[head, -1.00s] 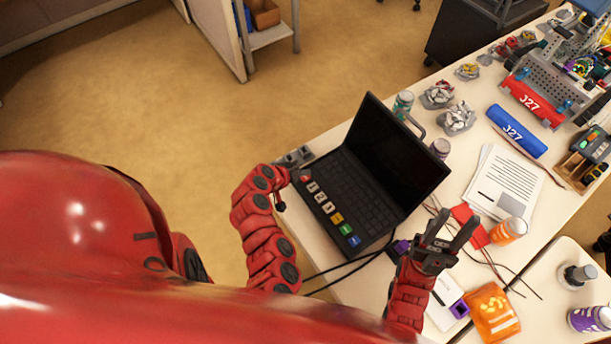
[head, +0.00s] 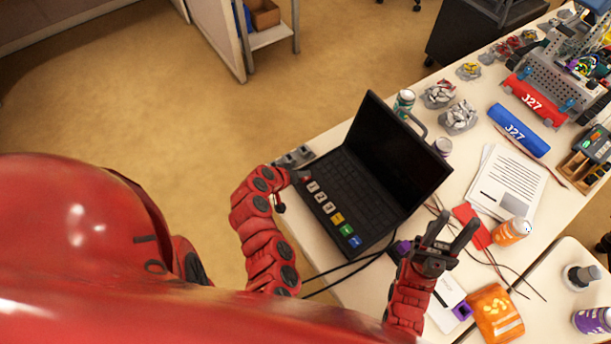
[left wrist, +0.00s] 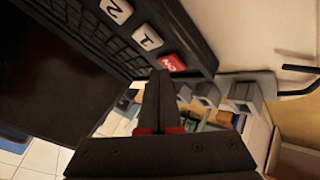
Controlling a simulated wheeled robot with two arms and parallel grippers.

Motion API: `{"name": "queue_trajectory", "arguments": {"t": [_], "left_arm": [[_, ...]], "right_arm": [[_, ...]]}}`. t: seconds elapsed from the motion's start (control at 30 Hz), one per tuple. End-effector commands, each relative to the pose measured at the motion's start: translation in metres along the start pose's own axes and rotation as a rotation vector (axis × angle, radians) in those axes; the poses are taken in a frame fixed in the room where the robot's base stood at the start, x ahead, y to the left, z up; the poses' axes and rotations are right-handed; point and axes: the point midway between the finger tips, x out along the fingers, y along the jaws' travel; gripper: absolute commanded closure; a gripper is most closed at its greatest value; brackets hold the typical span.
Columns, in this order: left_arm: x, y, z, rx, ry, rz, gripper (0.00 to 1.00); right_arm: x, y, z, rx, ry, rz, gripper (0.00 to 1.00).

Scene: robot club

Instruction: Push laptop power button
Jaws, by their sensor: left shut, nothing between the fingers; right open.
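The open black laptop (head: 350,190) stands on the white table, its screen dark. Along its near edge run the buttons 1, 2 and 3, then a yellow, a green and a blue one. In the left wrist view, a red button (left wrist: 173,62) with white marking sits at the laptop's corner beside button 1 (left wrist: 148,37). My left gripper (head: 300,177) is shut and empty at that corner. Its fingertips (left wrist: 163,76) appear right by the red button; I cannot tell whether they touch it. My right gripper (head: 450,232) is open and empty, right of the laptop.
Cans (head: 404,101) stand behind the laptop. Grey blocks (head: 293,157) lie beside its left corner.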

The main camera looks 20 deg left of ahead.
Motion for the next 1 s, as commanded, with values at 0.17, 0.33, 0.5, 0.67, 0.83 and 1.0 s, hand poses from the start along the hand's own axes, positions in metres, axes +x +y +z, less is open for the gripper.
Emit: {"name": "queue_trajectory", "arguments": {"t": [0.17,0.33,0.5,0.67,0.83,1.0], "left_arm": [[0.0018,-0.0012,0.0013,0.000,0.000,0.000,1.00],[0.0030,-0.0021,0.0022,0.000,0.000,0.000,1.00],[0.0042,-0.0029,0.0031,0.000,0.000,0.000,1.00],[0.0054,-0.0037,0.0041,0.000,0.000,0.000,1.00],[0.0055,-0.0037,0.0042,0.000,-0.001,0.000,1.00],[0.0026,-0.0015,0.0021,0.001,-0.001,0.000,1.00]], "right_arm": [[-0.0029,-0.0002,0.0005,0.000,0.000,0.000,0.55],[-0.0048,-0.0002,0.0008,0.000,0.000,0.000,0.55],[-0.0069,-0.0004,0.0012,0.000,0.000,0.000,0.55],[-0.0088,-0.0005,0.0015,0.000,0.000,0.000,0.55],[-0.0089,-0.0004,0.0015,0.000,0.000,0.000,0.55],[-0.0066,-0.0003,0.0011,0.000,0.000,0.000,0.55]]}}
